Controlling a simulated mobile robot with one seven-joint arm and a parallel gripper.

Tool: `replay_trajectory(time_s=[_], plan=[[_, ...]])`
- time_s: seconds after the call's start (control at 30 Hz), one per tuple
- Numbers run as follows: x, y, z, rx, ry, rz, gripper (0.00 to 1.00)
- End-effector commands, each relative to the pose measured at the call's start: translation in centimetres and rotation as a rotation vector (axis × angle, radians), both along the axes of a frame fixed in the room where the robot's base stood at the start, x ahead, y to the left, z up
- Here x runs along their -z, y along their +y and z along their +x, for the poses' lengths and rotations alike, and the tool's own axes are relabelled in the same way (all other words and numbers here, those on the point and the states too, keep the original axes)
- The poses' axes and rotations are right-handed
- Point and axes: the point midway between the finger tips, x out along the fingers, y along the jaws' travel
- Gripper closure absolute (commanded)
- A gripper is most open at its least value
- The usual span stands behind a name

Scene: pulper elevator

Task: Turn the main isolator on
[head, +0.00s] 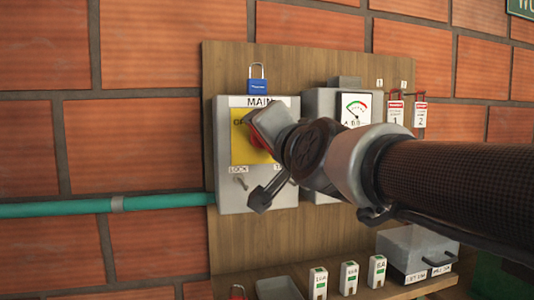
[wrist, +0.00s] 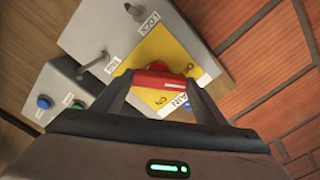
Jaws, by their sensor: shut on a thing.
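The main isolator is a grey box (head: 228,202) labelled MAIN, with a yellow plate (head: 239,150) on its front. Its red handle (wrist: 158,80) sits on that plate and is mostly hidden behind my gripper in the head view. My gripper (head: 262,134) is at the front of the box. In the wrist view my gripper (wrist: 155,86) has one finger on each side of the red handle and is shut on it. ON lettering shows on the yellow plate close to the handle. The handle's exact angle is hard to tell.
A blue padlock (head: 265,84) stands on top of the box. A small metal lever (head: 241,183) sticks out under the LOCK label. A meter (head: 356,110) and red-shackled tags (head: 395,112) are to the right. A shelf below holds several small labelled blocks (head: 348,278).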

Motion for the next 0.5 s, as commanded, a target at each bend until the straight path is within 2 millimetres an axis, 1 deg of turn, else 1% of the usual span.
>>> replay_trajectory(time_s=[0.03, 0.5], plan=[[0.31, -0.05, 0.02, 0.0, 0.011, 0.045, 0.57], [0.0, -0.2, 0.07, 0.001, 0.125, 0.437, 0.57]])
